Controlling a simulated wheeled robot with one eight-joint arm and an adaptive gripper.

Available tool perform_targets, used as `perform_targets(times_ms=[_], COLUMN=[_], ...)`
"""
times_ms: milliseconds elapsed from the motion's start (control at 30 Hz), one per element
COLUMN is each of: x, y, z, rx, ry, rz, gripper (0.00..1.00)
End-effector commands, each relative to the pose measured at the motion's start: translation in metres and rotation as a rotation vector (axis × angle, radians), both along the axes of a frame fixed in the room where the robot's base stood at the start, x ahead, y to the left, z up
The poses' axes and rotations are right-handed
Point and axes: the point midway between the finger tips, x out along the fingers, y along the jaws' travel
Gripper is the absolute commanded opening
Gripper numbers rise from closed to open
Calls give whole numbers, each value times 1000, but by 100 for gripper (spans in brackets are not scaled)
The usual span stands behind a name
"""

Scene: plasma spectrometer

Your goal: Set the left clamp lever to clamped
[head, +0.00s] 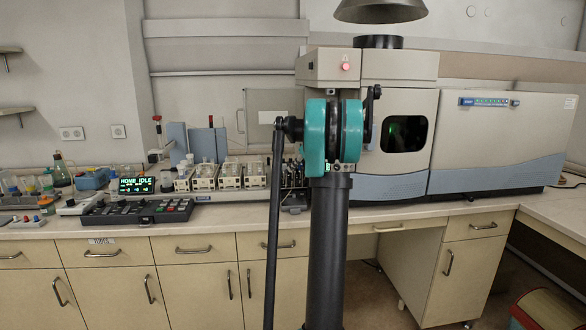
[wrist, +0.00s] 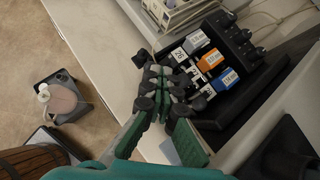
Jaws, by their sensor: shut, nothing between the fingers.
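My gripper (wrist: 166,84) is shut and empty in the wrist view, its black fingertips together. Just beyond and to the right of the fingertips is a black clamp unit (wrist: 238,98). In the head view, my arm hides most of this area.
A pale rack (wrist: 172,10) stands beside the unit. The grey spectrometer (head: 400,80) rises behind my arm. A black keypad (head: 138,212) and a green display (head: 137,185) stand left on the white bench (head: 70,232). The bench front edge is clear.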

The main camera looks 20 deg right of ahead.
Motion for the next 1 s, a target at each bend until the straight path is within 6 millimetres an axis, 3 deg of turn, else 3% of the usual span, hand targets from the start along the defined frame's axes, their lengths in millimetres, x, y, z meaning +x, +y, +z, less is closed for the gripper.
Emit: perform_targets(times_ms=[1000], x=[0], y=[0], z=[16], rx=[0], ry=[0], rz=[0], gripper=[0])
